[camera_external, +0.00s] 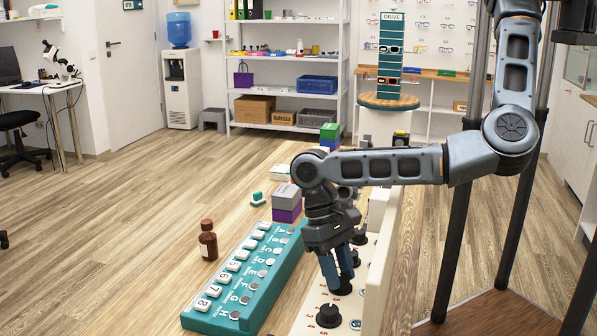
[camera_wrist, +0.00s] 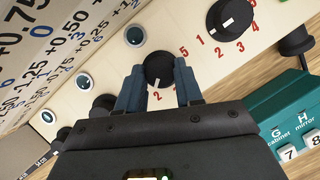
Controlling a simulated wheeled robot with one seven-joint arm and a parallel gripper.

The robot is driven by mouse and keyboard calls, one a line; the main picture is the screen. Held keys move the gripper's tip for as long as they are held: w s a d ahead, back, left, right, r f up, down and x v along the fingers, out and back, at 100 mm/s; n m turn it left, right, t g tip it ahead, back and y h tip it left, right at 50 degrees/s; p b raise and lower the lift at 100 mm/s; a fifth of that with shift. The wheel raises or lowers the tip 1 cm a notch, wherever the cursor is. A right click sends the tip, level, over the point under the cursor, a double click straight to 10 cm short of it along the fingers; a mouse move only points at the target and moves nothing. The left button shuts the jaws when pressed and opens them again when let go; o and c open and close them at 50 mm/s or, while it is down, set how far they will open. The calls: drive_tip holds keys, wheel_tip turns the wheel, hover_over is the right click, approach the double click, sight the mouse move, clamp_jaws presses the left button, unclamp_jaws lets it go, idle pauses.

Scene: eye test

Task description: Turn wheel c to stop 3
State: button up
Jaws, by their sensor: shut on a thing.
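My gripper (camera_external: 341,281) points down at the pale panel (camera_external: 308,316), its two blue fingers on either side of a black wheel (camera_external: 342,291). In the wrist view the fingers (camera_wrist: 160,88) are closed on that wheel (camera_wrist: 158,66). A small white mark shows on the wheel's near edge, close to a red 2; the other digits are partly hidden by the fingers. Another black wheel (camera_wrist: 228,19) has a white pointer and red digits 1 to 5 around it. I cannot read any wheel's letter, so I cannot tell which is c.
A teal box (camera_external: 250,283) with lettered knobs and numbered white keys lies left of the panel. A brown bottle (camera_external: 208,241) stands beyond it. A front black wheel (camera_external: 329,316) is close to my gripper. A lens chart (camera_wrist: 50,40) rises beside the wheels.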

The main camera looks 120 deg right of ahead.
drive_tip(key=n+g, duration=0.1)
drive_tip(key=n, duration=0.1)
drive_tip(key=n+g+h, duration=0.1)
drive_tip(key=n, duration=0.2)
drive_tip(key=shift+w+n, duration=0.2)
drive_tip(key=shift+n, duration=0.1)
drive_tip(key=n, duration=0.2)
drive_tip(key=n+h, duration=0.1)
drive_tip(key=n+g+h, duration=0.1)
drive_tip(key=n, duration=0.1)
drive_tip(key=shift+w+a+n, duration=0.15)
drive_tip(key=shift+a+n, duration=0.1)
drive_tip(key=shift+n, duration=0.05)
drive_tip(key=o, duration=1)
drive_tip(key=shift+o, duration=0.2)
drive_tip(key=a+b+v, duration=0.1)
drive_tip(key=v, duration=0.6)
drive_tip(key=shift+d+r, duration=0.35)
drive_tip(key=shift+d, duration=0.2)
drive_tip(key=shift+w, duration=0.15)
